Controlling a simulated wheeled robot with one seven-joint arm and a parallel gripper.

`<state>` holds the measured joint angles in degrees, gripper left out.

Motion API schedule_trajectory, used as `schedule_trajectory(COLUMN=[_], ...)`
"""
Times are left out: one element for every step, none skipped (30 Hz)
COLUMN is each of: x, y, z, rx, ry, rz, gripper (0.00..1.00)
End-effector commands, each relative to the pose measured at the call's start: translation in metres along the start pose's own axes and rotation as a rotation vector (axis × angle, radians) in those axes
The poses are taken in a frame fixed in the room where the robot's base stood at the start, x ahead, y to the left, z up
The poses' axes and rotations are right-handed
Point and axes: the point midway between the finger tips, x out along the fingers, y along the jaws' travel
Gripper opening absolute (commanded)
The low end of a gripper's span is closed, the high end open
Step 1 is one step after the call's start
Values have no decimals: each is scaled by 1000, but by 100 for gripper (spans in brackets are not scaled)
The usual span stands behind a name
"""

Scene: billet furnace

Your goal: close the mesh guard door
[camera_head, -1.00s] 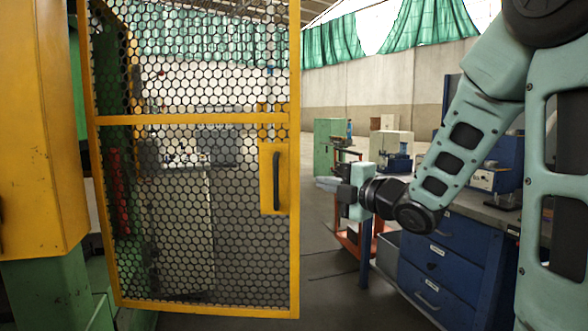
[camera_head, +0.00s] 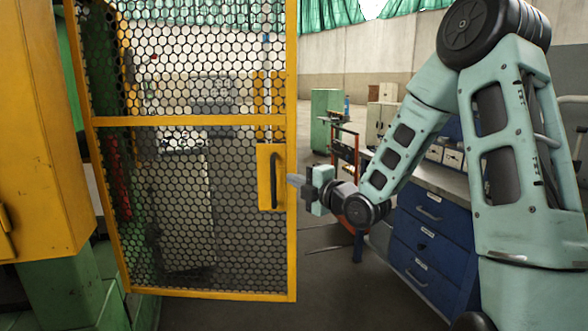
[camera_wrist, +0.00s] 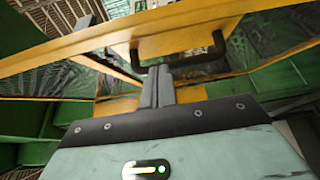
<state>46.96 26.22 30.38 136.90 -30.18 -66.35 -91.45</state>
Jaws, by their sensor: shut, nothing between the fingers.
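The mesh guard door (camera_head: 210,121) has a yellow frame and black hexagonal mesh, and it stands open in the middle left of the head view. A black handle (camera_head: 274,180) sits on a yellow plate near its right edge. My gripper (camera_head: 291,180) is shut and empty, its fingertips close to the door's right edge at handle height. In the wrist view the shut fingers (camera_wrist: 158,84) point at the door's yellow frame (camera_wrist: 90,42), just below the black handle (camera_wrist: 180,58). I cannot tell whether they touch.
A yellow cabinet on a green base (camera_head: 40,140) stands at the left. A blue drawer workbench (camera_head: 430,240) is at the right beside my arm. A green cabinet (camera_head: 325,118) and a red-orange frame stand behind.

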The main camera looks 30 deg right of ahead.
Motion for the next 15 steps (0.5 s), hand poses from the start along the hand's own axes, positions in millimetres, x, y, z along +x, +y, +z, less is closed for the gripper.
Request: schedule_trajectory(x=[11, 15, 18, 21, 24, 27, 29, 31, 34, 35, 36, 37, 38, 38, 38], y=[2, 3, 3, 3, 3, 3, 2, 2, 2, 2, 1, 1, 1, 0, 0], z=[0, 2, 8, 11, 14, 17, 19, 21, 23, 25, 26, 27, 28, 28, 28], rx=[4, 3, 4, 4, 4, 3, 3, 3, 1, 1, 1, 1, 1, 1, 0], ry=[1, -1, -3, -3, -2, -2, -1, -1, -2, -2, -2, -1, -1, -1, -1], rz=[-1, 0, -1, 0, -1, 0, -1, -1, 0, 0, -1, -1, -1, -1, -1], gripper=[0, 0, 0, 0, 0, 0, 0, 0, 0, 0, 0, 0, 0, 0, 0])
